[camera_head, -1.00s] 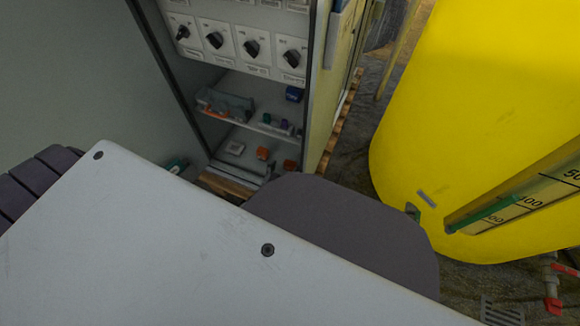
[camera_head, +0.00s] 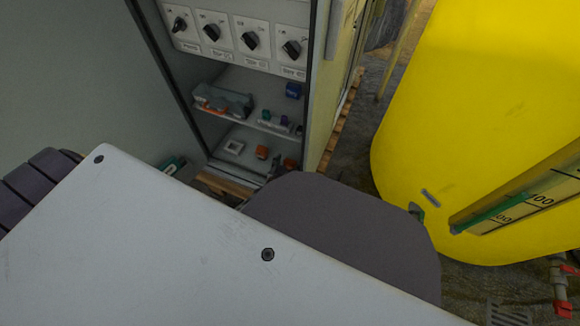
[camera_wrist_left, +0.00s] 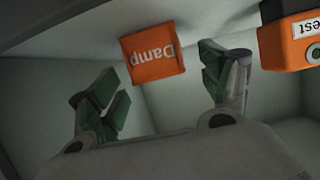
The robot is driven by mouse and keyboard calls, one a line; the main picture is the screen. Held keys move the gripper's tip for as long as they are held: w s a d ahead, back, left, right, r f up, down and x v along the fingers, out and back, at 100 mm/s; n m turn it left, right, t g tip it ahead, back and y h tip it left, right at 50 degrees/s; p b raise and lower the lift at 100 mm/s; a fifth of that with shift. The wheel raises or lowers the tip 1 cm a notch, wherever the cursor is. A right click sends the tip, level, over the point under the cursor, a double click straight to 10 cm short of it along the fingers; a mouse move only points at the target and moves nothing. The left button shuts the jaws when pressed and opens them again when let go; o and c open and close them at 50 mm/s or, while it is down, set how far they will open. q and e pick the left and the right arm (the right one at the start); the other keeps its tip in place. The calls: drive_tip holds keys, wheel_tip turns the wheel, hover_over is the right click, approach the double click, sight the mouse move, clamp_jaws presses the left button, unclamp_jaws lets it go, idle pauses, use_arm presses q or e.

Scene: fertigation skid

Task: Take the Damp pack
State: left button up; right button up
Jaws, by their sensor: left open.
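The Damp pack (camera_wrist_left: 153,54) is a small orange block with a white "Damp" label that reads upside down in the left wrist view. My left gripper (camera_wrist_left: 162,83) is open, with green pads on its fingers. The pack shows beyond the fingers, in the gap between them and nearer the top of the picture; I see no grip on it. In the head view, small orange items (camera_head: 262,152) sit low in the open cabinet; I cannot tell which is the pack. My right gripper is not in view.
An orange and dark block (camera_wrist_left: 286,42) marked "est" is beside the pack. The cabinet holds a shelf with a grey and orange device (camera_head: 223,101), and a panel of knobs (camera_head: 250,42) above. A yellow tank (camera_head: 470,110) stands right of the cabinet.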

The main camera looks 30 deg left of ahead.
sight(289, 164)
use_arm(q)
drive_tip(key=shift+w, duration=0.2)
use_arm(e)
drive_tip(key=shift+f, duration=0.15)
use_arm(q)
drive_tip(key=shift+c, duration=0.3)
drive_tip(key=c, duration=1.1)
drive_tip(key=shift+r, duration=0.15)
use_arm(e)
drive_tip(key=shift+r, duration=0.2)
use_arm(q)
drive_tip(key=shift+r+p, duration=0.9)
wheel_tip(289, 164, up, 4)
drive_tip(key=p, duration=0.2)
drive_tip(key=shift+f+p, duration=0.1)
drive_tip(key=shift+p, duration=0.3)
wheel_tip(289, 164, up, 2)
drive_tip(key=shift+r+p, duration=0.1)
drive_tip(key=shift+p, duration=0.7)
drive_tip(key=shift+r+p, duration=0.65)
drive_tip(key=shift+r, duration=0.3)
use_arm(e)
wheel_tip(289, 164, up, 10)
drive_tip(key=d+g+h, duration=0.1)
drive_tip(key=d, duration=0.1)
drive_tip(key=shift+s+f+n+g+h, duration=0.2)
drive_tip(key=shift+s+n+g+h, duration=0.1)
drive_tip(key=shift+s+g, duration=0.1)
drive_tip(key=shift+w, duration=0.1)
